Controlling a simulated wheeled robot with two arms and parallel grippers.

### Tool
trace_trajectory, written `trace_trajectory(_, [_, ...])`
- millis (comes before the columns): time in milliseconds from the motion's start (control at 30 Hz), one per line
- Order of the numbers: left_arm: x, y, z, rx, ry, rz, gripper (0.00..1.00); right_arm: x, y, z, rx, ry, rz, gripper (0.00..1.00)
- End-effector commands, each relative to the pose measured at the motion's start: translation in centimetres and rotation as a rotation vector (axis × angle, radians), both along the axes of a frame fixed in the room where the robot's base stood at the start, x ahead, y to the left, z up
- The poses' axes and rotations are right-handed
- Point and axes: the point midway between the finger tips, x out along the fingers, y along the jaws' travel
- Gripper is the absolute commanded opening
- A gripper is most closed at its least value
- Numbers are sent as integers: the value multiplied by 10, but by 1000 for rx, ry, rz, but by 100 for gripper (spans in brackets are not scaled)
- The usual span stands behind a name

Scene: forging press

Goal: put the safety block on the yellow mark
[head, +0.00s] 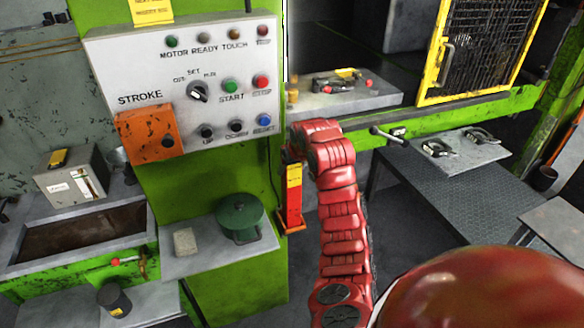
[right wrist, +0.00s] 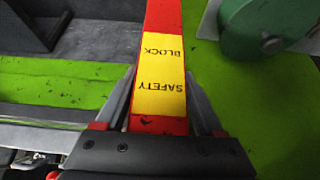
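The safety block (head: 294,195) is a red bar with a yellow label, upright beside the green press column in the head view. My right gripper (head: 294,158) is at the block's upper part, mostly hidden by my red arm. In the right wrist view, the block (right wrist: 162,75) runs between the two fingers (right wrist: 160,108), which lie against its sides. My left gripper is not in view.
A white control panel (head: 185,80) with an orange box (head: 148,133) is on the column. A green pot (head: 240,217) stands on a shelf left of the block. A yellow-framed mesh guard (head: 484,45) and the press table (head: 345,92) are at the back right.

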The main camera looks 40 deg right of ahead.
Motion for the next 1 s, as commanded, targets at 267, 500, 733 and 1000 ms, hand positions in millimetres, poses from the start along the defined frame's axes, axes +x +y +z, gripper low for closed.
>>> trace_trajectory(267, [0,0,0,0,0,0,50,0,0,-1,0,2,0,95])
trace_trajectory(500, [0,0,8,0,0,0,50,-1,1,-1,2,4,0,95])
trace_trajectory(733, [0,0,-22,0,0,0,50,-22,2,22,-6,-7,-1,95])
trace_trajectory(1000, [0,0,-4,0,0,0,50,-43,7,56,-3,3,0,95])
